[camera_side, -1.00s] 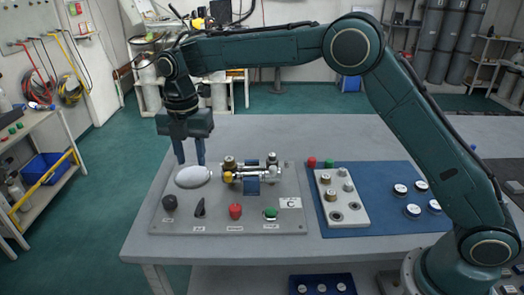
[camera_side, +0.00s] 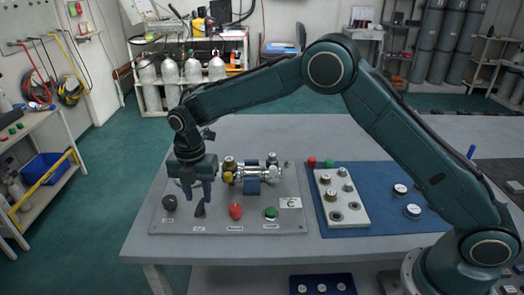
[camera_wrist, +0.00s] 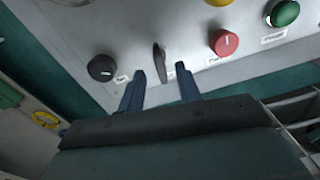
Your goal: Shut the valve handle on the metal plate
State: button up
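The metal plate (camera_side: 270,225) lies on the table, carrying a row of controls along its front. The narrow black handle (camera_side: 200,209), which I take to be the valve handle, stands second from the left; it also shows in the wrist view (camera_wrist: 159,60). My gripper (camera_side: 198,199) is open and empty, pointing down just above and behind this handle. In the wrist view my gripper (camera_wrist: 161,82) has its two blue fingers spread, with the handle ahead of the gap between them. I cannot tell whether either finger touches it.
A round black knob (camera_side: 169,202) is close on the left, and a red knob (camera_side: 235,211) on the right. A green button (camera_side: 270,213) stands further right. A chrome and brass valve assembly (camera_side: 250,172) sits behind.

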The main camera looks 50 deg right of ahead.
aim_at(200, 210)
jog(key=shift+f, duration=1.25)
grip_shut()
